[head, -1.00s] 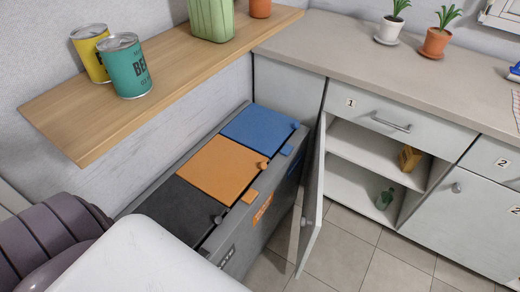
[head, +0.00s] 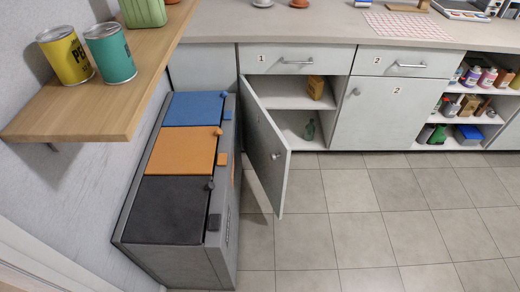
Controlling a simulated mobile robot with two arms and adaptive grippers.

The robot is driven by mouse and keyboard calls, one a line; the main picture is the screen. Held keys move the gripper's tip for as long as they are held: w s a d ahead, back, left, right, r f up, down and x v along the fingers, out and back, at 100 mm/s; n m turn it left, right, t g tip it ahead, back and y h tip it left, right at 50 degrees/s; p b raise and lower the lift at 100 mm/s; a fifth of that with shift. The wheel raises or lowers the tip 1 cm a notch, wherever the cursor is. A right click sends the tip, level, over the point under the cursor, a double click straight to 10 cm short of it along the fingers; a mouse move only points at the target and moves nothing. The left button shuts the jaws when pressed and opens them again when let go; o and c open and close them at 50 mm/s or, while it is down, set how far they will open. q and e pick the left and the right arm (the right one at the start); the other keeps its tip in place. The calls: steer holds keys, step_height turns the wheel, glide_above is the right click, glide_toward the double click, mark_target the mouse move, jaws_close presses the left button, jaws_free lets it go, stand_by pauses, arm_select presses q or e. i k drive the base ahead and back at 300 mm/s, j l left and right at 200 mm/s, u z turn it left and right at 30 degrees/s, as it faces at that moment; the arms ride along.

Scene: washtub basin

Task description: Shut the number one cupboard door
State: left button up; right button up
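The cupboard door (head: 265,150) under the drawer marked 1 (head: 292,60) stands wide open, swung out toward me on its left side. The open cupboard (head: 280,92) has two shelf levels, with a small yellow-brown box (head: 316,88) above and a green bottle (head: 310,130) below. Neither of my grippers is in view.
A bin unit (head: 225,215) with blue, orange and black lids stands left of the door, close to it. A wooden shelf (head: 95,108) with cans juts out above. The tiled floor (head: 350,215) to the right is clear.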

mark_target(269, 154)
steer(key=i+l, duration=0.2)
steer(key=l, duration=0.2)
steer(key=i+l, duration=0.25)
steer(key=l, duration=0.15)
steer(key=i+l, duration=0.2)
steer(key=l, duration=0.2)
steer(key=u, duration=0.05)
